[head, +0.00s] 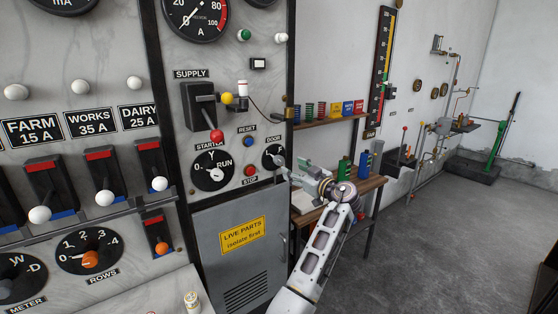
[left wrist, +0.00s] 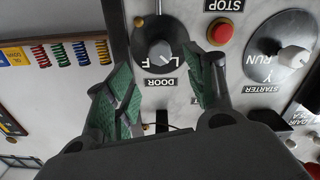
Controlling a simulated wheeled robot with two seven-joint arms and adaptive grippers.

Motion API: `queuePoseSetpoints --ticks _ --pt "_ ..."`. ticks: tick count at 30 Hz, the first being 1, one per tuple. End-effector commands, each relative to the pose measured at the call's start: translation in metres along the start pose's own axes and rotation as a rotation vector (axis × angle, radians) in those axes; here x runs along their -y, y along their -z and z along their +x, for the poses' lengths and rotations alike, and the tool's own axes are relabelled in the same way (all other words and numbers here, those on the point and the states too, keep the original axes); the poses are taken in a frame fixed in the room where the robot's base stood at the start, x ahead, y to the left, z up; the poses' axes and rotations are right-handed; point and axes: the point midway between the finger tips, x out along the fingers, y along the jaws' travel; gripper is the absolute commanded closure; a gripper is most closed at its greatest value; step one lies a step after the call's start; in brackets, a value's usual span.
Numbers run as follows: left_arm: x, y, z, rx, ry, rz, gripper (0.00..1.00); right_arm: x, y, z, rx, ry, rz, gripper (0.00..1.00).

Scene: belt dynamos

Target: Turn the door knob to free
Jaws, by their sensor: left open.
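The door knob (head: 273,157) is a small black dial at the lower right of the control panel, under a DOOR label and partly hidden by my gripper. In the left wrist view, upside down, the knob (left wrist: 155,42) shows a grey grip on a dark disc with white letters beside it. I cannot tell for sure which letter it points at. My left gripper (head: 287,168) is right in front of the knob. Its green-padded fingers (left wrist: 168,72) are open and apart, one to each side below the knob in that view, with nothing between them. My right gripper is not in view.
The red STOP button (left wrist: 226,33) and the STARTER knob (head: 212,174) sit close beside the door knob. A grey cabinet door (head: 212,262) with a yellow warning sign is below. A shelf (head: 330,120) with coloured springs is to the right. Open floor (head: 430,240) lies farther right.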

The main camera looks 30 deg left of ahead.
Motion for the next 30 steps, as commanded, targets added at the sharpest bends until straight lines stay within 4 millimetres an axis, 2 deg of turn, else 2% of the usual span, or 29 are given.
queuePoseSetpoints --ticks 18,24,30 --pt "0.0 0.002 0.081 0.0 0.0 0.001 0.46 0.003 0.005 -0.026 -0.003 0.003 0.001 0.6" --pt "0.0 0.001 0.096 0.0 -0.001 0.001 0.46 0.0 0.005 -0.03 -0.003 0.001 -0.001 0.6" --pt "0.0 0.0 0.101 0.001 -0.001 0.0 0.46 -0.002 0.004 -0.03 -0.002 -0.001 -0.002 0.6"
